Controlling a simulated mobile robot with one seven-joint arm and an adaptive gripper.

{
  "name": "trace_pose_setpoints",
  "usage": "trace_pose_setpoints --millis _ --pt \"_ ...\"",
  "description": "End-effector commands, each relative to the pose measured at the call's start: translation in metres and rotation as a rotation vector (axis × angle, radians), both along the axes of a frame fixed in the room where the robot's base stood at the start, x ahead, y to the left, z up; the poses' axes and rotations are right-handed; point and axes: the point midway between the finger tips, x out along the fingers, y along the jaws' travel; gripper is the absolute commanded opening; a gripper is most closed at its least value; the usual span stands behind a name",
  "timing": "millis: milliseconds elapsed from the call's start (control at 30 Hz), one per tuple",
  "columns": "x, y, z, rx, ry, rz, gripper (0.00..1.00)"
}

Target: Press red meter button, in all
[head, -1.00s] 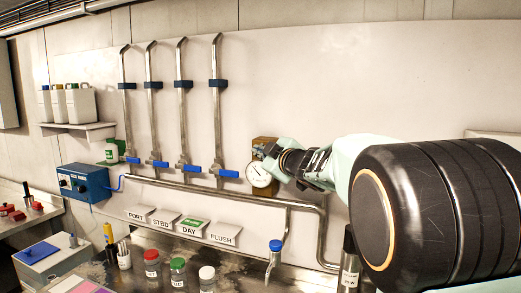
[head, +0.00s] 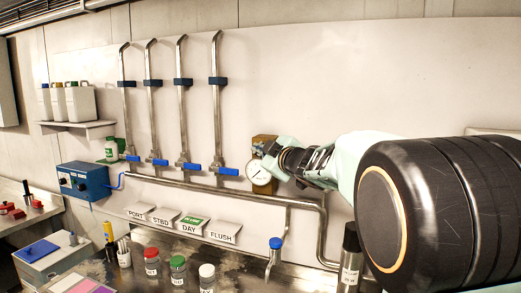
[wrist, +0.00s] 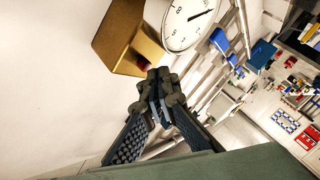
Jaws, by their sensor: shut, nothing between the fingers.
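The meter is a brass-coloured box with a round white dial. In the wrist view the box (wrist: 130,38) and dial (wrist: 190,20) are at the top, tilted in the picture. A small red button (wrist: 143,66) shows on the box's lower edge, partly hidden by my fingertips. My gripper (wrist: 158,88) is shut and empty, its tips just below the button in the picture; I cannot tell whether they touch it. In the head view the dial (head: 258,173) and box (head: 262,141) are on the wall, with my arm's end in front of their right side.
Pipes with blue valve handles (head: 228,171) run left of the meter. A horizontal pipe (head: 230,193) passes below it. Several labelled jars, a blue-capped tap (head: 275,244) and a dark cylinder (head: 350,258) stand lower down. The wall above the meter is clear.

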Motion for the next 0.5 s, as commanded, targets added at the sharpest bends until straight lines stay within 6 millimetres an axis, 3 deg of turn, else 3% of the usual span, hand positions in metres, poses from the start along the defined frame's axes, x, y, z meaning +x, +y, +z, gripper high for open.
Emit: trace_pose_setpoints --millis 500 --pt "-0.0108 0.0053 -0.0004 0.001 -0.002 0.003 0.00"
